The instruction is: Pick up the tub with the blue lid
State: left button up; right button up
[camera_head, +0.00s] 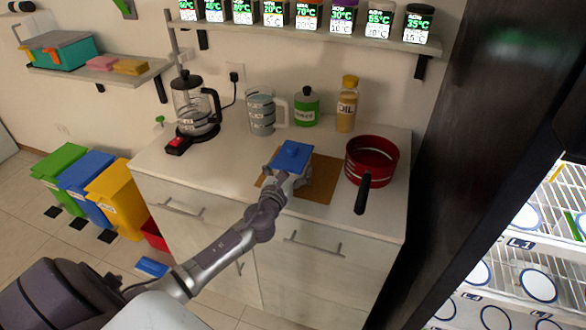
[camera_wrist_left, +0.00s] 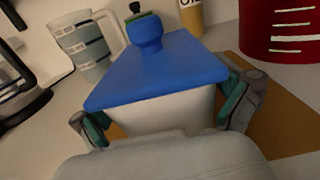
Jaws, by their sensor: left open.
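The tub with the blue lid (camera_head: 292,155) stands on a brown board (camera_head: 322,182) on the counter. In the left wrist view the tub's blue lid (camera_wrist_left: 158,72) and pale body (camera_wrist_left: 165,112) fill the middle. My left gripper (camera_head: 288,180) is at the near side of the tub. In the left wrist view the open fingers of my left gripper (camera_wrist_left: 165,120) are on either side of the tub's body, below the lid. I cannot tell whether they touch it. My right gripper is not in view.
A red pan (camera_head: 372,155) stands right of the board, its handle pointing forward. Behind are a measuring jug (camera_head: 262,112), a green jar (camera_head: 306,108) and an oil bottle (camera_head: 347,105). A kettle (camera_head: 193,105) stands left. The counter's front left is clear.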

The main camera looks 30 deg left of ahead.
pick_arm(q)
jog(key=c, duration=1.1)
jog(key=shift+r, duration=0.1)
jog(key=shift+c, duration=0.4)
jog(key=shift+r, duration=0.1)
